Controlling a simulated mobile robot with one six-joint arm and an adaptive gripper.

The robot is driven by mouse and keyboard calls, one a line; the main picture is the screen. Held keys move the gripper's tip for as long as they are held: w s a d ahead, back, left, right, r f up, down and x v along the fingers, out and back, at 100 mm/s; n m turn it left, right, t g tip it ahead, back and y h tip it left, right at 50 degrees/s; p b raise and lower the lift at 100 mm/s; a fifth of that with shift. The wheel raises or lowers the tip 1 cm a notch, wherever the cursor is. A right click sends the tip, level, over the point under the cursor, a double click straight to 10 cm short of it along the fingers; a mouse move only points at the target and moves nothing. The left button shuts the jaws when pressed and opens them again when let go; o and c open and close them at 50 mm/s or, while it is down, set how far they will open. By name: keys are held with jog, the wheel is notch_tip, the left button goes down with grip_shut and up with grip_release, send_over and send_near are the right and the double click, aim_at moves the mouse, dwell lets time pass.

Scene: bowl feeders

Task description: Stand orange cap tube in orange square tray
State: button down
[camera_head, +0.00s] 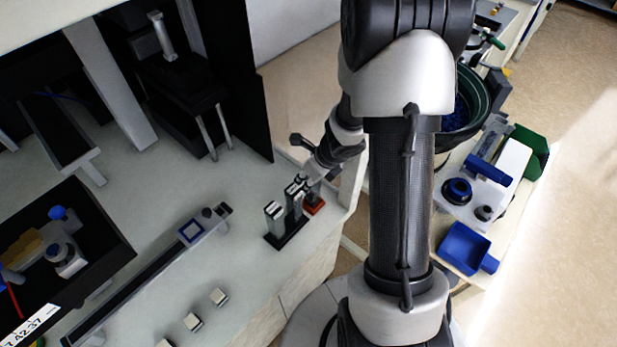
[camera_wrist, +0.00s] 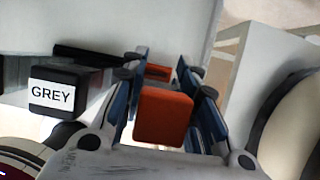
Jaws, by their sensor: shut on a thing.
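The orange cap tube (camera_wrist: 164,118) is between the fingers of my gripper (camera_wrist: 162,76), its square orange cap facing the wrist camera; its body is hidden under the cap. The orange square tray (camera_head: 315,207) sits near the right edge of the white worktop in the head view. Part of an orange surface, likely the tray (camera_wrist: 158,72), shows beyond the cap between the fingertips. In the head view my gripper (camera_head: 313,180) is just over the tray. I cannot tell whether the tube touches the tray.
A block labelled GREY (camera_wrist: 56,92) stands close left of my gripper. In the head view, a dark holder (camera_head: 289,237) with upright pale blocks adjoins the tray on the left. A long rail (camera_head: 145,275) and several small pale blocks lie further left and in front.

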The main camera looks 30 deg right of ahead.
jog(key=shift+f, duration=0.5)
dwell(0.8)
jog(key=c, duration=1.2)
grip_release()
jog(key=v, duration=1.2)
jog(key=shift+w, duration=0.1)
